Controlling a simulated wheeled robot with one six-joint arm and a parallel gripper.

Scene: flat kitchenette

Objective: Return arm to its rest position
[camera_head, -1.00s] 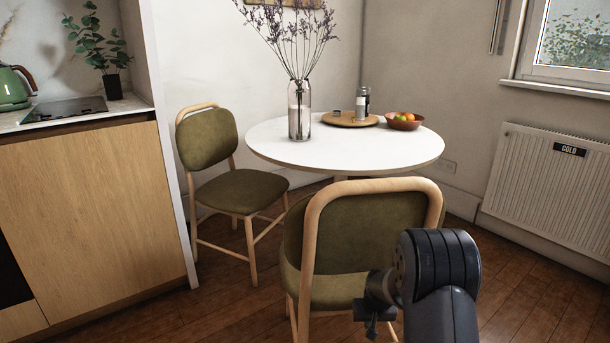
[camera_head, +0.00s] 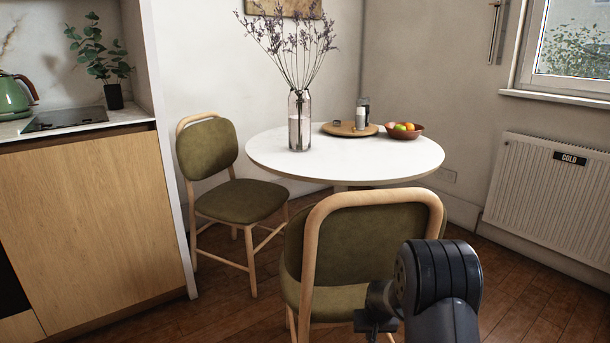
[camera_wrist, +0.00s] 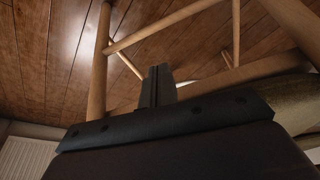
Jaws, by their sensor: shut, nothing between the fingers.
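My arm shows at the lower right of the head view, folded in front of the near chair (camera_head: 365,235). Part of my gripper (camera_head: 372,324) shows at the arm's left side, low by the chair's seat. In the wrist view my gripper's fingers (camera_wrist: 157,86) stand together, shut and empty. Beyond them are the chair's wooden legs (camera_wrist: 98,65) and the wooden floor (camera_wrist: 50,45). I cannot tell whether the gripper touches the chair.
A round white table (camera_head: 345,165) holds a vase (camera_head: 299,125), a wooden tray (camera_head: 335,130) and a fruit bowl (camera_head: 405,134). Another green chair (camera_head: 240,200) stands left of it. A wooden cabinet (camera_head: 90,220) is at left, a radiator (camera_head: 545,185) at right.

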